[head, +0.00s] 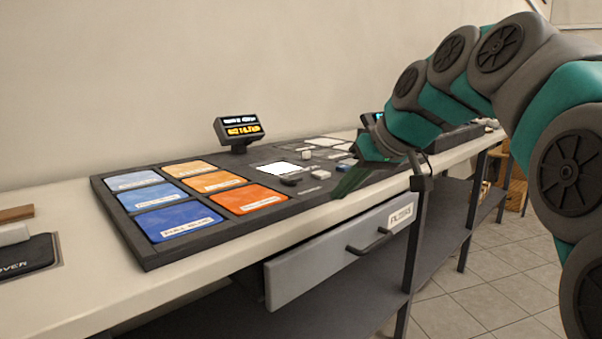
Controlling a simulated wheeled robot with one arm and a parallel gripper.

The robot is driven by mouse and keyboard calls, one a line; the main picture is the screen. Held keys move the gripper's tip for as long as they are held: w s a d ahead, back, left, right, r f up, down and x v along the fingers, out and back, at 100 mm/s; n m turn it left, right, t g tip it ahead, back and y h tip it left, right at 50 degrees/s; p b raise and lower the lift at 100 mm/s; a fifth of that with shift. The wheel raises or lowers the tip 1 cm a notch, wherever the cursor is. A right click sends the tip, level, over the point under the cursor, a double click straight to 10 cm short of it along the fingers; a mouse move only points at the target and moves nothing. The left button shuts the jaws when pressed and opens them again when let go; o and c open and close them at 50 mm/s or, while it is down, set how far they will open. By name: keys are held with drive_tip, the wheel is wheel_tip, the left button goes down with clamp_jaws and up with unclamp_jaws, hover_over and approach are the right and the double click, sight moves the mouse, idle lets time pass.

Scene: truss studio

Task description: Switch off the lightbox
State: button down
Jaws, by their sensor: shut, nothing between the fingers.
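A dark panel (118,222) lies on the bench and holds blue and orange labelled filter sheets. Right of the sheets, a bright white square (281,168) is set in the panel; it looks like the lit lightbox. A small dark knob-like piece (291,181) and a small light block with a label (319,174) sit just in front of it; I cannot tell which is its switch. My gripper (342,190) is shut and empty, pointing down and left over the panel's front edge, right of these pieces. My wrist hides part of the panel behind it.
A small display with lit digits (240,128) stands behind the panel. A partly open grey drawer (330,258) with a handle sticks out below the bench top (80,290). A black mat (30,258) lies at far left. The tiled floor (480,275) in front is clear.

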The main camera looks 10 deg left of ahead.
drive_tip(key=w+a+r+n+t+y+b, duration=0.1)
drive_tip(key=w+r, duration=0.4)
drive_tip(key=r, duration=0.5)
drive_tip(key=a+n+y, duration=0.1)
drive_tip(key=a+n, duration=0.1)
drive_tip(key=shift+a+t, duration=0.3)
drive_tip(key=shift+a, duration=0.1)
hover_over(296, 179)
wheel_tip(296, 179, down, 6)
drive_tip(key=shift+s+d+f, duration=0.2)
drive_tip(key=shift+f, duration=0.25)
drive_tip(key=shift+s+d+f, duration=0.15)
drive_tip(key=shift+s+f, duration=0.05)
drive_tip(key=shift+f, duration=0.25)
drive_tip(key=shift+s+d+f, duration=0.1)
drive_tip(key=shift+d+f, duration=0.1)
drive_tip(key=shift+f, duration=0.5)
drive_tip(key=shift+f, duration=0.15)
